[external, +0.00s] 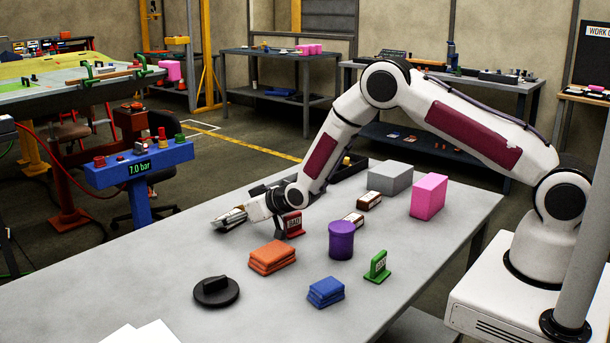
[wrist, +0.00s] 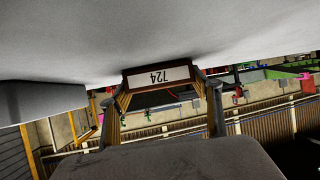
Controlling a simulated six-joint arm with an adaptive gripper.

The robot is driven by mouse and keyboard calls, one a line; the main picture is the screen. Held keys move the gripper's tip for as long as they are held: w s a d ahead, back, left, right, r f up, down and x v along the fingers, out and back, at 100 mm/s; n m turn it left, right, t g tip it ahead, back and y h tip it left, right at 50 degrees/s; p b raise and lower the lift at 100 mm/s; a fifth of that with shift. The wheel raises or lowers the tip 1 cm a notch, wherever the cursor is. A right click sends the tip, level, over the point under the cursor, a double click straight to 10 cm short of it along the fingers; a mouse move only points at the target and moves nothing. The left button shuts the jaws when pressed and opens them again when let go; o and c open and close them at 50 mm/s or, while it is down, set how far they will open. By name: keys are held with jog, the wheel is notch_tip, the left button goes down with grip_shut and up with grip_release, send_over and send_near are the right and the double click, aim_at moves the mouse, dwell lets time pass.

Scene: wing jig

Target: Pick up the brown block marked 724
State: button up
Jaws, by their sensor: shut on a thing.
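The brown block marked 724 (wrist: 157,76) is between my two fingers in the wrist view, its white label upside down in the picture. My gripper (wrist: 162,92) is shut on it, one finger at each side. In the external view my gripper (external: 232,217) reaches low over the table's far left part, tilted nearly flat. The held block is hard to make out there. I cannot tell whether it touches the table. Two other brown blocks with pale labels, one farther back (external: 369,200) and one nearer (external: 353,219), lie right of my wrist.
On the table (external: 150,265) a red sign (external: 294,223) stands by my wrist. Nearby are orange cloths (external: 272,257), a purple cylinder (external: 341,240), blue cloths (external: 326,292), a green sign (external: 378,267), a black knob (external: 216,291), a pink block (external: 429,196) and a grey block (external: 390,178).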

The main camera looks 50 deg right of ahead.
jog(key=shift+r, duration=4.9)
